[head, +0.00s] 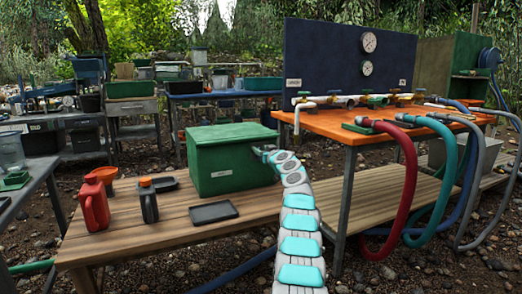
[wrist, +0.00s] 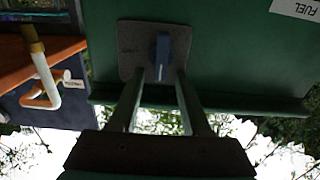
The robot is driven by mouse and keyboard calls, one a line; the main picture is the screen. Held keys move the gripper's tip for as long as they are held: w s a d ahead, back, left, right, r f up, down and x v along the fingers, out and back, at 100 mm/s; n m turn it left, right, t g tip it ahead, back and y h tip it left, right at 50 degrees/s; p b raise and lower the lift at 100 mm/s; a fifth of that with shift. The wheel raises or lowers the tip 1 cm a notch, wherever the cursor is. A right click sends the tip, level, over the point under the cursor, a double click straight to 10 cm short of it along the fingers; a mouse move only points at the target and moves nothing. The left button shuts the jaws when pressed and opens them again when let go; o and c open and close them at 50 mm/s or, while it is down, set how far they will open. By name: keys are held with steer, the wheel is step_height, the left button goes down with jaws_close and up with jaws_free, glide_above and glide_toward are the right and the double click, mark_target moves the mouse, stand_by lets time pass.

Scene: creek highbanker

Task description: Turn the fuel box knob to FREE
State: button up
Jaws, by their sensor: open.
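The green fuel box (head: 222,160) stands on the low wooden bench in the head view. In the wrist view its green face (wrist: 225,60) fills the top, with an upside-down FUEL label (wrist: 297,9). A blue knob (wrist: 162,55) sits on a grey plate (wrist: 130,62) on that face, its bar running up and down in the picture. Small lettering on the plate is unreadable. My gripper (wrist: 160,78) is open, one finger on each side of the knob's lower end; I cannot tell whether they touch it. The head view does not show the knob.
A red can (head: 95,205), a dark bottle (head: 149,203) and a black tray (head: 213,212) stand on the bench (head: 160,228) left of my arm. The orange-topped table (head: 400,130) with pipes and hanging hoses (head: 405,190) is close on the right.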

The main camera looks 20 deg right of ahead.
jaws_close()
stand_by(0.8)
steer(key=m, duration=0.2)
steer(key=d+m+p, duration=0.1)
steer(key=shift+f+m, duration=0.1)
steer(key=shift+m, duration=0.3)
steer(key=shift+d+f+m+p, duration=0.2)
steer(key=shift+d+f+m, duration=0.15)
steer(key=shift+m, duration=2)
steer(key=shift+d+f+m+p, duration=0.25)
steer(key=shift+f+m, duration=0.25)
steer(key=shift+m, duration=1.9)
steer(key=shift+d+f+m+p, duration=0.25)
steer(key=shift+f+m, duration=0.15)
steer(key=shift+m, duration=1.95)
